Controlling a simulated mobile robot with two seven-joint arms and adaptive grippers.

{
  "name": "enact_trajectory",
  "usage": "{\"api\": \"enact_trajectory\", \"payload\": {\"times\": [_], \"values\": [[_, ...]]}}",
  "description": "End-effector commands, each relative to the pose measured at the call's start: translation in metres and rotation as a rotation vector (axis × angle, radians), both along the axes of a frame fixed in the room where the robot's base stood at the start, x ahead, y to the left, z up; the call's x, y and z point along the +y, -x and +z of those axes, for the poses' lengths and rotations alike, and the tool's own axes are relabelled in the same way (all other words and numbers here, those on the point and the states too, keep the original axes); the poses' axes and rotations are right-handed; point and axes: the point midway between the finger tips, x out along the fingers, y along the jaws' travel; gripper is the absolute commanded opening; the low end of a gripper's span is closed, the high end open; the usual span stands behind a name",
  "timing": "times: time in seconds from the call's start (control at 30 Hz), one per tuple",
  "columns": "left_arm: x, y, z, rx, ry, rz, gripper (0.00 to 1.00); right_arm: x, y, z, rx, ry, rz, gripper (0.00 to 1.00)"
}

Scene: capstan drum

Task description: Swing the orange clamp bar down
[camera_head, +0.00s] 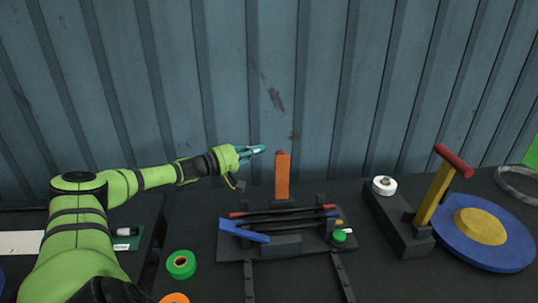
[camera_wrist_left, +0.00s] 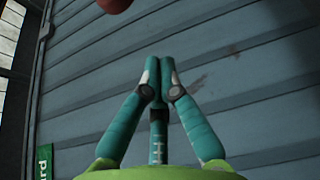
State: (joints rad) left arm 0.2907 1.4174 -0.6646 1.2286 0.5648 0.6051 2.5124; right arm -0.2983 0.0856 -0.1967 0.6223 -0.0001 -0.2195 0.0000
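The orange clamp bar (camera_head: 282,178) stands upright at the back of a dark fixture (camera_head: 237,252) near the middle of the head view. Its top end is red. My left gripper (camera_head: 262,149) is just left of that top end, at about its height, with the fingers pointing right. In the left wrist view the teal fingertips (camera_wrist_left: 158,72) are together with nothing between them. A red rounded thing (camera_wrist_left: 113,4), cut off by the top edge there, looks like the bar's red end. Contact cannot be told. My right gripper is not in view.
Dark rods lie across the fixture, with a blue lever (camera_head: 244,231) and a green button (camera_head: 339,236). Right are a yellow lever (camera_head: 434,193) with a red handle and a blue disc (camera_head: 470,250). A green tape roll (camera_head: 181,264) lies left. A ribbed wall (camera_head: 230,80) stands behind.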

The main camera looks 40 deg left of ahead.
Motion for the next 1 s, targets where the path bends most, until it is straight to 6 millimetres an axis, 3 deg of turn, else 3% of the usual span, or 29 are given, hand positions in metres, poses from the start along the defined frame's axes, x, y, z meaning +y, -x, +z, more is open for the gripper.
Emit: {"api": "enact_trajectory", "payload": {"times": [0.4, 1.0], "values": [[-0.009, -0.034, 0.001, -0.002, 0.000, 0.000, 0.00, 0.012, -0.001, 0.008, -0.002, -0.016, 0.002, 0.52], [-0.040, -0.011, 0.003, 0.003, 0.000, -0.001, 0.00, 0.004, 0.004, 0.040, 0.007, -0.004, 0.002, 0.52]]}}
